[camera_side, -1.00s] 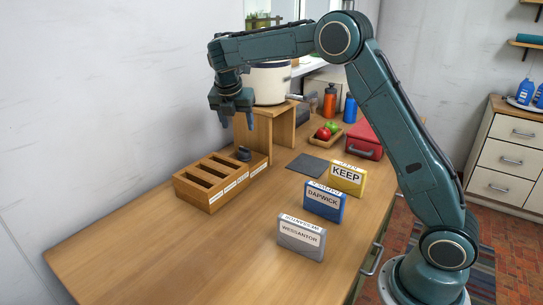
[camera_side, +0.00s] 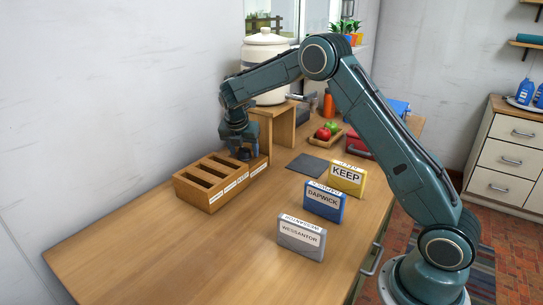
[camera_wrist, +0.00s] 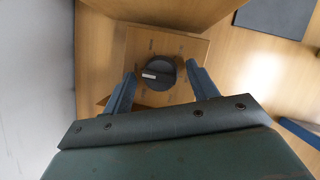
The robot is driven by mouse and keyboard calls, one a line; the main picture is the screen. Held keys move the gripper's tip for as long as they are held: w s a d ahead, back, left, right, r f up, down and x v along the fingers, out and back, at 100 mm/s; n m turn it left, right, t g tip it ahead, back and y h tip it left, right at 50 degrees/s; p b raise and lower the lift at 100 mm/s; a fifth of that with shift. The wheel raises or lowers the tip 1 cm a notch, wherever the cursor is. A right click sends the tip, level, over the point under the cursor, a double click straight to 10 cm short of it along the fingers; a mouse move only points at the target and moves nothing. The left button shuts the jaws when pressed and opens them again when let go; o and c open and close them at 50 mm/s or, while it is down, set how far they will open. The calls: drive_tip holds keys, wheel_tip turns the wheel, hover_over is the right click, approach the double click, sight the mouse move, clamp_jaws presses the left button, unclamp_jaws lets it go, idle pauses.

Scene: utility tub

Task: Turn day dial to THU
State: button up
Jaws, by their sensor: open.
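The day dial (camera_wrist: 157,74) is a dark round knob with a pale bar on it, set in the top of a wooden block, in the wrist view. Small marks around it are too small to read. My gripper (camera_wrist: 158,76) is open, its two fingers on either side of the dial, with gaps between them and the knob. In the side view my gripper (camera_side: 239,152) points down over the right end of the slotted wooden box (camera_side: 205,199), where it mostly hides the dial.
Three boxes stand on the table: yellow KEEP (camera_side: 347,179), blue DAPWICK (camera_side: 324,202) and grey WESSANTOR (camera_side: 301,238). A wooden stand (camera_side: 283,124) bearing a white pot (camera_side: 265,60) is close behind my gripper. A dark mat (camera_side: 307,165) lies to the right. The front left tabletop is clear.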

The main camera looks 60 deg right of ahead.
drive_tip(key=c, duration=1)
drive_tip(key=shift+f, duration=0.1)
drive_tip(key=m+g, duration=0.1)
drive_tip(key=m, duration=0.2)
drive_tip(key=shift+w+m, duration=0.15)
drive_tip(key=shift+m, duration=0.15)
drive_tip(key=shift+w+m+g, duration=0.1)
drive_tip(key=shift+m+g, duration=0.8)
drive_tip(key=shift+m, duration=1.3)
